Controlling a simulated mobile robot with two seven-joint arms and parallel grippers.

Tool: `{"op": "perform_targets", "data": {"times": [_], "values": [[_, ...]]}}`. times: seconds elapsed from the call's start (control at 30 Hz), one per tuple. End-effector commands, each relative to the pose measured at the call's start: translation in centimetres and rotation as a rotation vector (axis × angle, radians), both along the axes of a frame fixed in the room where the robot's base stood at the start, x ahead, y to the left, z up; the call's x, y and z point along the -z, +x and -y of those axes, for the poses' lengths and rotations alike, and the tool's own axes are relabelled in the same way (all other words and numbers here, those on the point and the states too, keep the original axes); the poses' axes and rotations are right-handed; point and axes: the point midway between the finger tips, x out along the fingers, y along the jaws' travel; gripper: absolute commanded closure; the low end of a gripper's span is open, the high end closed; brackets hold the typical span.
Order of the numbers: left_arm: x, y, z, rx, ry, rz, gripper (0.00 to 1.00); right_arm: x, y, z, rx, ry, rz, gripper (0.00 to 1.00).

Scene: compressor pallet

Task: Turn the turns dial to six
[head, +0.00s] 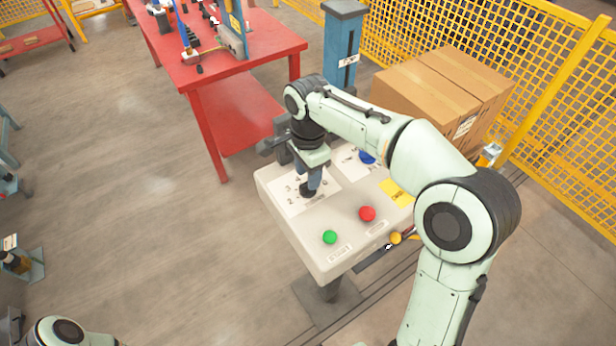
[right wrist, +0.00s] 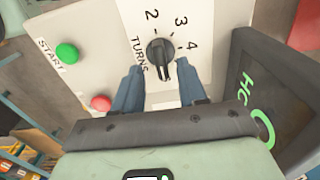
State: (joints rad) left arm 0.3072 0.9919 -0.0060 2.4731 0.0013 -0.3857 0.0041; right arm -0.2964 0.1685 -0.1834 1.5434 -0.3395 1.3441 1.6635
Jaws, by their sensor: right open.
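The turns dial (right wrist: 158,50) is a black knob on a white plate, lettered TURNS, in the right wrist view. The numbers 2, 3 and 4 show around it; other numbers are out of view or hidden. I cannot tell for sure which number the knob points to. In the head view the dial (head: 307,190) is a dark shape partly hidden under my right gripper (head: 312,178). That gripper is open, its blue-grey fingertips (right wrist: 159,68) on either side of the knob's lower part, not visibly gripping it. My left gripper is out of view; only part of that arm shows at bottom left.
The pale control box (head: 300,235) also carries a green START button (head: 330,237), a red button (head: 367,213), a blue knob (head: 367,157) and a yellow label (head: 397,193). A red table (head: 235,110), a blue post (head: 341,60) and a cardboard box (head: 440,85) stand behind it.

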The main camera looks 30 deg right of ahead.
Motion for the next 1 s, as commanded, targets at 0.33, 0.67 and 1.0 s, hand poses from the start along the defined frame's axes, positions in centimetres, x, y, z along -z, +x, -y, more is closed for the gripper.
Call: {"op": "perform_targets", "data": {"times": [0.33, 0.67, 1.0], "values": [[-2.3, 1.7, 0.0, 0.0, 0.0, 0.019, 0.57, -8.0, 0.2, 0.0, -0.001, 0.0, 0.005, 0.58], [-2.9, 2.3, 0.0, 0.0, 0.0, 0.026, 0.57, -10.3, 0.0, 0.0, 0.0, 0.0, 0.001, 0.58], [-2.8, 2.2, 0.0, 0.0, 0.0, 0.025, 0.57, -10.2, 0.0, 0.0, 0.0, 0.0, 0.0, 0.58]]}}
